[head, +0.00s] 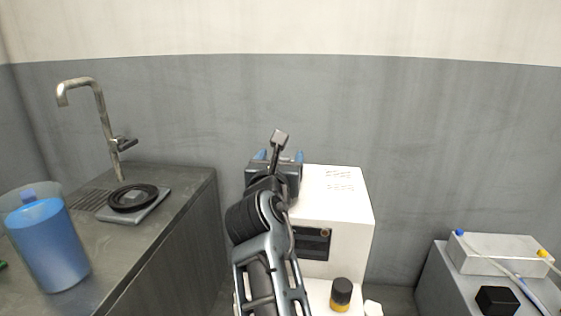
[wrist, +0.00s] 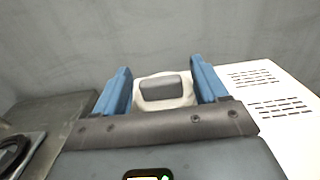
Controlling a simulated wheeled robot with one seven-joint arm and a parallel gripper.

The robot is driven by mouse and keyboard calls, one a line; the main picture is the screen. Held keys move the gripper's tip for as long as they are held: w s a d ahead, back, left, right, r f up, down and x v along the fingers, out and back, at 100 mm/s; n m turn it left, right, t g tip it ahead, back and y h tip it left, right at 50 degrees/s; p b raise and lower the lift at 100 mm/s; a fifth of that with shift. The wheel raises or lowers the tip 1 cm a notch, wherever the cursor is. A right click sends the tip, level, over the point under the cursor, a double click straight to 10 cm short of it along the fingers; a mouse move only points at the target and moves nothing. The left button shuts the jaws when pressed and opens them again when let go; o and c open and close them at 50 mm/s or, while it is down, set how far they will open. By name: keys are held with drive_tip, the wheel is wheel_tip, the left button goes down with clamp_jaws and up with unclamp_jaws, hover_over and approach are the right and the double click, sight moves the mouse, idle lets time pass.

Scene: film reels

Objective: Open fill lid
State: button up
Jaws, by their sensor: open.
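The white machine (head: 350,205) has a flat top with vent slots and stands in front of the wall. In the wrist view, a pale rounded piece with a grey block-like handle (wrist: 163,91), which looks like the fill lid, lies between my fingers at the machine's left side. My gripper (head: 280,157) is open, its blue fingers (wrist: 160,78) on either side of this piece. A gap shows beside the handle; I cannot tell whether the fingers touch the pale rim. In the head view my gripper and arm hide the lid.
A dark counter (head: 190,180) on the left carries a tap (head: 100,110), a blue jug (head: 48,245) and a scale with a black ring (head: 133,199).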

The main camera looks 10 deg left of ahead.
drive_tip(key=shift+w, duration=0.1)
drive_tip(key=shift+c, duration=0.4)
clamp_jaws()
